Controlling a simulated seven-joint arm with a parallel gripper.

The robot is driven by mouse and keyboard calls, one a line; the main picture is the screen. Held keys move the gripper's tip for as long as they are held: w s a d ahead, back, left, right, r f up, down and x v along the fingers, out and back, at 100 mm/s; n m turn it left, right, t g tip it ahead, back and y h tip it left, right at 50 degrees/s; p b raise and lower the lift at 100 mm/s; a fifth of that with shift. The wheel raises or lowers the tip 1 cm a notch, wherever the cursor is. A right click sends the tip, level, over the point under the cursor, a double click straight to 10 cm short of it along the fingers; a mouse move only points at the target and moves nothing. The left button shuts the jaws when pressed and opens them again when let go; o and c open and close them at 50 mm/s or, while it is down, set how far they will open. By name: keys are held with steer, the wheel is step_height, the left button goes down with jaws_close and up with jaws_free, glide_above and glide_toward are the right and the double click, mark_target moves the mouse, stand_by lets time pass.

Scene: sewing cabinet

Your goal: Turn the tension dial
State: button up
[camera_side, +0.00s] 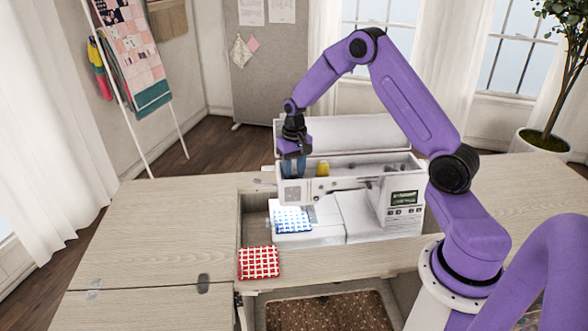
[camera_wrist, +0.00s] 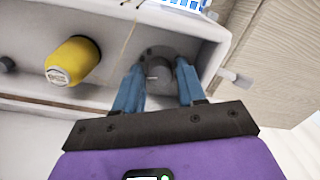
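The white sewing machine (camera_side: 345,205) sits in the cabinet cut-out with its top lid up. The tension dial (camera_wrist: 160,68), a round grey knob on a darker base, sits in the machine's top recess near its end. My gripper (camera_wrist: 157,76) is over it, its two blue fingers spread, one on each side of the dial. Gaps show between the fingers and the knob; whether the fingertips touch the dial's base I cannot tell. In the side view my gripper (camera_side: 293,168) points down at the machine's left end, and the dial is hidden there.
A yellow thread spool (camera_wrist: 73,62) stands in the same recess beside the dial; it also shows in the side view (camera_side: 322,169). Blue-checked cloth (camera_side: 292,220) lies under the needle. A red-checked pad (camera_side: 259,262) lies on the wooden tabletop (camera_side: 150,235), which is otherwise clear at left.

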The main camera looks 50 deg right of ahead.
jaws_close()
steer(key=shift+n, duration=0.3)
steer(key=n, duration=1.1)
steer(key=shift+r, duration=0.1)
steer(key=shift+w, duration=0.1)
stand_by(0.5)
jaws_free()
